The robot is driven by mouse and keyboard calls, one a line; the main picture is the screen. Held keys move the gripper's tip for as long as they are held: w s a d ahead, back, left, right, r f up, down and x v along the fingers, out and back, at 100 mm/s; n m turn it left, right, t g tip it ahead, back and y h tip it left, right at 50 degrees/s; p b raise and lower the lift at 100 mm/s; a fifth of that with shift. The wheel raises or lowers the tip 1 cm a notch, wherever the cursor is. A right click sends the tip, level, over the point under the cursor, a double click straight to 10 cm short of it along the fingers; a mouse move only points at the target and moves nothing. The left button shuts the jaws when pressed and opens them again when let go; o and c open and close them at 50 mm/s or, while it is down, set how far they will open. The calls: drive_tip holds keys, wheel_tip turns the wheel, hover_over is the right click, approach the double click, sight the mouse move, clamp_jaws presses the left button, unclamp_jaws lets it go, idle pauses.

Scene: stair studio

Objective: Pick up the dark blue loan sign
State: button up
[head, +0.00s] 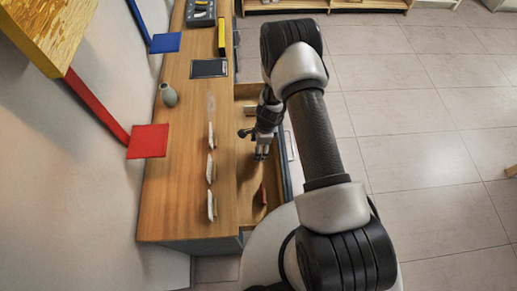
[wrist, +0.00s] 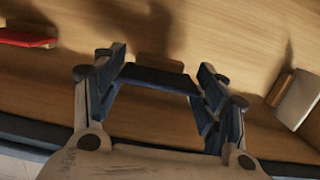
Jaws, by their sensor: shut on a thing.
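The dark blue loan sign (wrist: 158,78) shows in the wrist view as a dark bar spanning the space between my fingers. My gripper (wrist: 160,84) is shut on it, with a finger at each end. In the head view my gripper (head: 261,155) points down over the open wooden drawer (head: 247,180) beside the counter. The sign cannot be made out clearly in the head view. The wooden drawer floor (wrist: 140,120) lies beneath it in the wrist view.
A red piece (wrist: 28,38) and a pale block (wrist: 298,98) lie in the drawer. The counter (head: 180,200) carries several small upright cards (head: 210,168), a grey vase (head: 168,94) and a black tablet (head: 209,68). Floor (head: 430,150) to the right is clear.

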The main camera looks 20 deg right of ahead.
wheel_tip(320, 180, up, 17)
drive_tip(key=p, duration=0.4)
drive_tip(key=shift+r+p, duration=0.2)
drive_tip(key=shift+p, duration=0.2)
drive_tip(key=shift+r, duration=0.1)
